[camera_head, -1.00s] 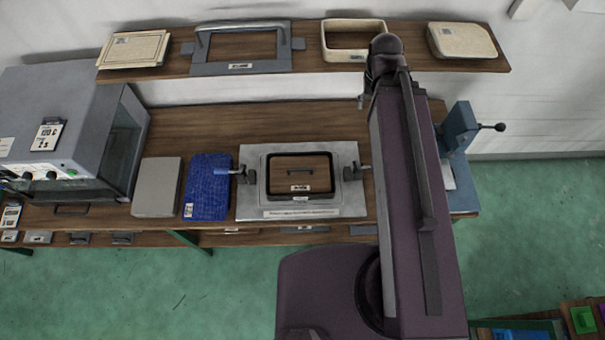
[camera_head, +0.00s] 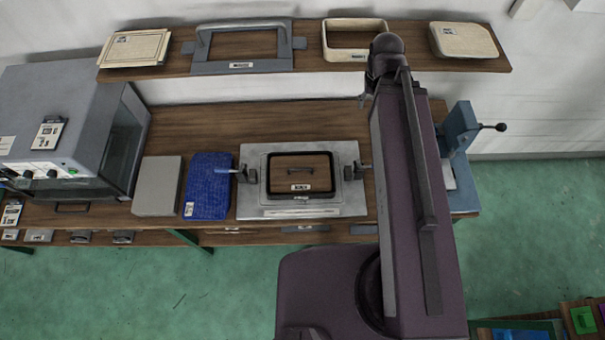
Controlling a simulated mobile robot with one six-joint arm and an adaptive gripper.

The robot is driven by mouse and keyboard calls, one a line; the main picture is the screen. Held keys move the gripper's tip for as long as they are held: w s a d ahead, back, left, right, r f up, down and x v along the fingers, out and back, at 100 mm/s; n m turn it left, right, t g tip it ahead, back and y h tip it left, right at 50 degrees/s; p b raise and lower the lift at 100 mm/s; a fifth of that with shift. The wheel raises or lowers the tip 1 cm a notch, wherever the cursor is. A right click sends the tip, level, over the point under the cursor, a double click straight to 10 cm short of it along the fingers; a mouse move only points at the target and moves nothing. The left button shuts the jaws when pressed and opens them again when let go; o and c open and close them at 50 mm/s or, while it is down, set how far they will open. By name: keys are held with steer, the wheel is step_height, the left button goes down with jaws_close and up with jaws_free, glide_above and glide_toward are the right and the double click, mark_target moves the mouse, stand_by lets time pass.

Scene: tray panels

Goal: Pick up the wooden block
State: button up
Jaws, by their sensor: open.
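The wooden block (camera_head: 301,165) is a flat brown rectangle with a small dark handle and a white label. It lies inside a black-rimmed frame (camera_head: 301,197) on a grey metal plate (camera_head: 252,210) at the middle of the bench. My arm (camera_head: 405,200) stands to the right of the plate, apart from the block in the picture. My gripper cannot be made out; a small dark tip shows beside the top of my arm, but I cannot tell what part it is.
Clamps (camera_head: 244,174) flank the frame. A blue pad (camera_head: 208,185) and a grey slab (camera_head: 157,186) lie to the left, beside a grey oven-like machine (camera_head: 55,115). A shelf (camera_head: 307,68) with trays runs behind. A blue press (camera_head: 458,130) stands right. Bench behind the plate is clear.

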step_height(320, 180, down, 24)
steer(key=b, duration=2.4)
steer(key=shift+a+f, duration=0.15)
steer(key=shift+f, duration=0.1)
